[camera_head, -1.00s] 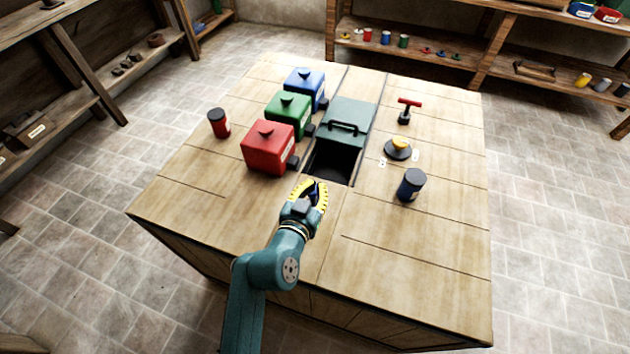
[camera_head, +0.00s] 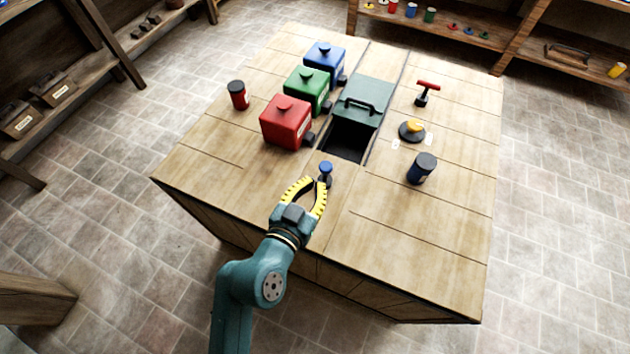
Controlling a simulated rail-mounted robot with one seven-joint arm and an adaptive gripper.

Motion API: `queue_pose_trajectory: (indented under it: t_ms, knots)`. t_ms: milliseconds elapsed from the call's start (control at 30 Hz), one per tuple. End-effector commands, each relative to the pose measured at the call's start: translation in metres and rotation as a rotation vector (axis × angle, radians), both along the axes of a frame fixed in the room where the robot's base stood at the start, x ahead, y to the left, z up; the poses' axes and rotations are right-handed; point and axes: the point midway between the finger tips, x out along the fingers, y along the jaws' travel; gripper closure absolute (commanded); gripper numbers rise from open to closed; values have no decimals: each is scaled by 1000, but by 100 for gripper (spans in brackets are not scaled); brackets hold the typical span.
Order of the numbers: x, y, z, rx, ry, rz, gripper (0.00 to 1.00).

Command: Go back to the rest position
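My gripper (camera_head: 317,181), with yellow fingers, is over the near part of the wooden table (camera_head: 220,150). Its fingers are spread, with nothing visible between them. A small blue-topped piece (camera_head: 326,169) stands just beyond the fingertips, in front of the dark opening in the table; its lower part is dark, and I cannot tell whether a finger touches it. My teal arm reaches in from the bottom of the picture.
Red (camera_head: 286,123), green (camera_head: 308,91) and blue (camera_head: 325,62) boxes line the opening's left. A green handled cover (camera_head: 362,103) lies behind the opening. A dark blue canister (camera_head: 422,168), yellow-topped disc (camera_head: 412,131) and red-handled tool (camera_head: 427,92) stand right; a red canister (camera_head: 238,95) stands left.

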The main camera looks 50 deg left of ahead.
Motion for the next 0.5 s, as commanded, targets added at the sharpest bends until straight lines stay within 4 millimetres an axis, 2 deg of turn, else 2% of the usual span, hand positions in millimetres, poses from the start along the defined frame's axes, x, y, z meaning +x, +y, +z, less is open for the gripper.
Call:
queue_pose_trajectory:
  t_ms: [367, 433, 500]
  knots:
    - [1, -1, 0, 0, 0, -2, 100]
    - [15, -18, 6, 9, -10, -50, 100]
    - [40, -44, 27, 40, -43, -127, 100]
